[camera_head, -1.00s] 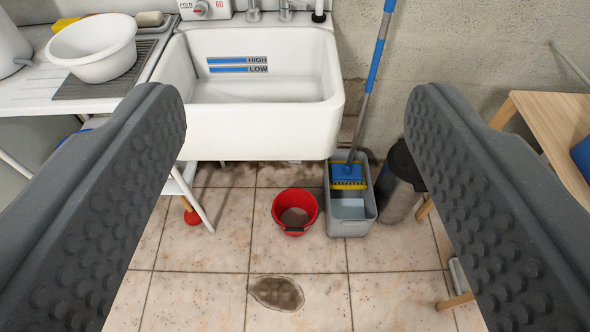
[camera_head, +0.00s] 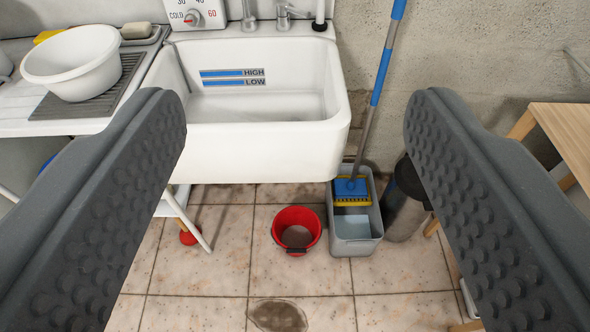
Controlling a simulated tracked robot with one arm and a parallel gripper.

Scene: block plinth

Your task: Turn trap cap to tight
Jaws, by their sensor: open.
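My gripper (camera_head: 295,110) is open and empty, its two dark grey studded fingers wide apart at the left and right of the view. Between them, farther off, is a white sink (camera_head: 258,148) with HIGH and LOW level marks inside its basin. The trap cap does not show; the space under the sink is mostly hidden behind the sink front. A red bucket (camera_head: 296,221) with some murky content stands on the floor below the sink's front.
A grey mop bucket (camera_head: 357,246) with a blue-handled mop stands right of the red bucket, beside a dark bin (camera_head: 403,205). A white basin (camera_head: 72,62) sits on the left drainer. A wooden table (camera_head: 565,135) is at right. A dark puddle (camera_head: 277,316) marks the tiled floor.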

